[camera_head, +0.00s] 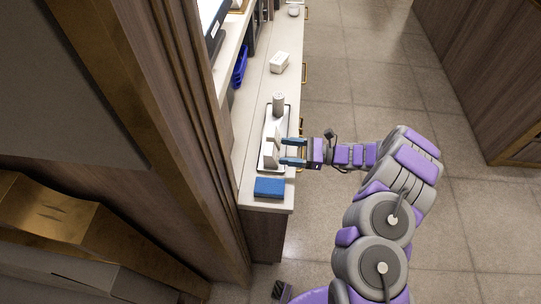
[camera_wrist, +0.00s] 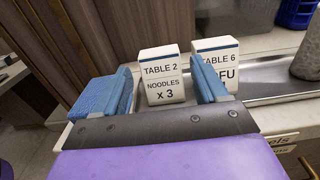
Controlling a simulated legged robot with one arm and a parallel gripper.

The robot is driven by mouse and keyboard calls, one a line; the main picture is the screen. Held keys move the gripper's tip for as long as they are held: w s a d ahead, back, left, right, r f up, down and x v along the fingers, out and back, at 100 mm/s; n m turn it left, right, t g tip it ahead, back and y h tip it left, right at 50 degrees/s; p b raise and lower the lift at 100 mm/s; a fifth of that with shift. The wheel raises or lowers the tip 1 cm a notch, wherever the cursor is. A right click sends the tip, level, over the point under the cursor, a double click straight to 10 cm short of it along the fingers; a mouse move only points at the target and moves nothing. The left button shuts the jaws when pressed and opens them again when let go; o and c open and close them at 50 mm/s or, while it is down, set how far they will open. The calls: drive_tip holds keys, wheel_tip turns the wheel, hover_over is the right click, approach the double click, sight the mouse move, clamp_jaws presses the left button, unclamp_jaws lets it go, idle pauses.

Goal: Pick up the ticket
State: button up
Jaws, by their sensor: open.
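Two white tickets with a blue top edge stand upright in a metal tray (camera_head: 287,115) on the counter. In the wrist view, the ticket reading "TABLE 2 NOODLES x 3" (camera_wrist: 163,80) shows between my blue fingers. The ticket reading "TABLE 6" (camera_wrist: 222,64) is to its right, partly hidden by my right finger; its lower line shows only "FU". My gripper (camera_head: 282,152) is open, reaching in over the tray from the right; it also shows in the wrist view (camera_wrist: 160,68). A white ticket (camera_head: 269,154) shows just ahead of the fingertips in the head view. Contact cannot be made out.
A grey cylinder (camera_head: 279,103) stands at the tray's far end. A blue block (camera_head: 269,187) lies at the counter's near end. Farther along are a white box (camera_head: 279,63) and a blue basket (camera_head: 240,66). A wooden wall borders the counter's left; open floor lies right.

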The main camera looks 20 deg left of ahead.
sight(273, 149)
drive_tip(key=b+x, duration=0.1)
drive_tip(key=x, duration=0.3)
drive_tip(key=shift+s+a+r, duration=0.1)
drive_tip(key=shift+a+r, duration=0.05)
drive_tip(key=shift+a, duration=0.15)
drive_tip(key=shift+c, duration=0.3)
drive_tip(key=c, duration=0.7)
drive_tip(key=shift+r, duration=0.1)
